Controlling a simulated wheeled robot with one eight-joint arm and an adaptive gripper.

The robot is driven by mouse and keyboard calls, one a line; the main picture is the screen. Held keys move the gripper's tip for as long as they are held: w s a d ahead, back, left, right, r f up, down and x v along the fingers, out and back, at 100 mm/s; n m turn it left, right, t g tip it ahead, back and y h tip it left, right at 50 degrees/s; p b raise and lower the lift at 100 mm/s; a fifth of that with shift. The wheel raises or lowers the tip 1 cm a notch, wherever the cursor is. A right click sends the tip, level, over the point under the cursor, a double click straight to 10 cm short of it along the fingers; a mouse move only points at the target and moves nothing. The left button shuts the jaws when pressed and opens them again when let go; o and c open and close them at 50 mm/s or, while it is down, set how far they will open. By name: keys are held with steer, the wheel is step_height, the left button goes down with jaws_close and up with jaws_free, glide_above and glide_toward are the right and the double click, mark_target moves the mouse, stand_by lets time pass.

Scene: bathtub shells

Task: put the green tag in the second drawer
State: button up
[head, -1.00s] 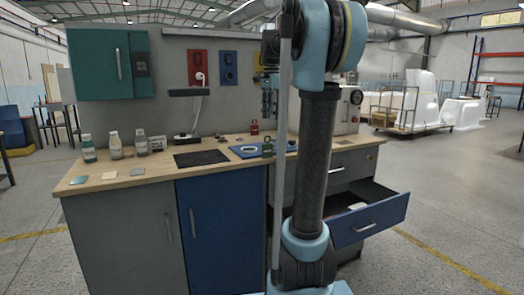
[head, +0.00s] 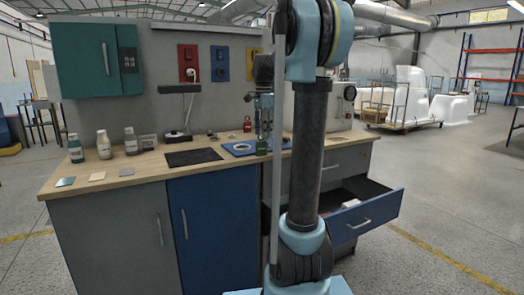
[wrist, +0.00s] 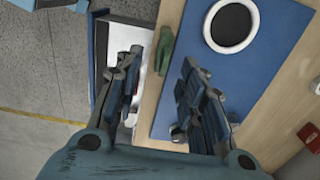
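The green tag (head: 262,146) stands at the front edge of the blue mat on the workbench. It also shows in the wrist view (wrist: 165,48), just beyond my fingertips. My gripper (head: 264,128) is above the tag, pointing down. In the wrist view my gripper (wrist: 160,68) has its two fingers apart with nothing held between them. The blue-fronted second drawer (head: 368,217) is pulled out below a shut grey drawer (head: 342,160).
The blue mat (wrist: 205,75) bears a white ring (wrist: 231,24). A red tag (head: 247,123) stands behind the mat. Floor is clear right of the open drawer.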

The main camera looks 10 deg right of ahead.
mark_target(262, 155)
steer(key=shift+w+a+f, duration=0.1)
steer(key=shift+a+f, duration=0.05)
steer(key=shift+f, duration=1.5)
steer(key=shift+w+a+f, duration=0.1)
steer(key=shift+f, duration=1.5)
jaws_close()
